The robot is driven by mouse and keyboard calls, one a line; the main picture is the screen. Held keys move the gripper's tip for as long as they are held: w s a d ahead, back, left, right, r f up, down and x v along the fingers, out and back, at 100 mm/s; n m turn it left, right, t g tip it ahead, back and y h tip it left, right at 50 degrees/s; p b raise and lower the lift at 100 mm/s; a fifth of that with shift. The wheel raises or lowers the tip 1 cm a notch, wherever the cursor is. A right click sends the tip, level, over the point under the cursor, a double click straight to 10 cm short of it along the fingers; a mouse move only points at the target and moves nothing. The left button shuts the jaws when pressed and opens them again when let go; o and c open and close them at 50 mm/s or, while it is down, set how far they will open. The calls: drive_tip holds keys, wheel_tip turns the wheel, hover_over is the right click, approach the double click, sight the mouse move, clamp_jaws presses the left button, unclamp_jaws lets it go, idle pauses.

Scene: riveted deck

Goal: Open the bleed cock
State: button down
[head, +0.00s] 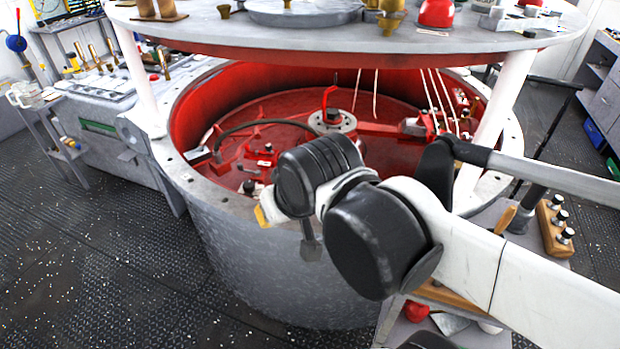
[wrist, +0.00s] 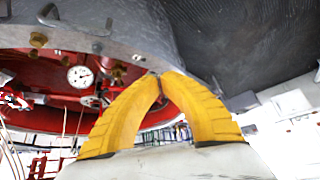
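My gripper (head: 266,214) shows in the head view as a yellow finger at the left end of my arm, over the near rim of the round grey tank (head: 270,270). In the wrist view my gripper's two yellow fingers (wrist: 160,75) curve together and their tips meet, with nothing visible held. Behind them, in the wrist view, are a white dial gauge (wrist: 80,76) and a brass fitting (wrist: 118,73) against red. I cannot tell which fitting is the bleed cock. In the head view a red lever (head: 328,98) stands on a hub inside the tank; my arm hides part of the interior.
A round grey plate (head: 450,42) on white posts (head: 502,95) stands above the tank and limits the room over it. A bench (head: 110,110) is at the left. A trolley with a wooden block (head: 553,228) is at the right. The floor at front left is clear.

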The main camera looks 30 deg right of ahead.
drive_tip(key=w+d+f+m+g+h, duration=0.1)
drive_tip(key=w+d+m, duration=0.3)
drive_tip(key=w, duration=0.6)
drive_tip(key=w+d+m+g+h, duration=0.1)
drive_tip(key=w+d+m+g, duration=0.2)
drive_tip(key=w, duration=0.7)
drive_tip(key=w+d+f+m+h, duration=0.1)
drive_tip(key=w+d+f+m, duration=0.2)
drive_tip(key=w+f, duration=0.3)
drive_tip(key=w+d+f+m+g+p, duration=0.1)
drive_tip(key=w+d+f+m, duration=0.2)
drive_tip(key=f, duration=0.7)
drive_tip(key=w+d, duration=0.2)
drive_tip(key=w, duration=0.1)
drive_tip(key=shift+w+d+m+g+h, duration=0.25)
drive_tip(key=shift+d+m+g+h, duration=0.05)
drive_tip(key=shift+h, duration=0.1)
drive_tip(key=shift+f, duration=0.1)
drive_tip(key=b+x, duration=0.1)
drive_tip(key=x, duration=0.2)
drive_tip(key=d+b+x, duration=0.1)
drive_tip(key=b+x, duration=0.1)
drive_tip(key=x, duration=0.2)
drive_tip(key=d+b+x, duration=0.1)
drive_tip(key=x, duration=0.3)
drive_tip(key=shift+w+r, duration=0.35)
drive_tip(key=shift+w, duration=0.05)
drive_tip(key=shift+w+d+r+b, duration=0.1)
drive_tip(key=shift+w+d+b, duration=0.15)
drive_tip(key=shift+d, duration=0.45)
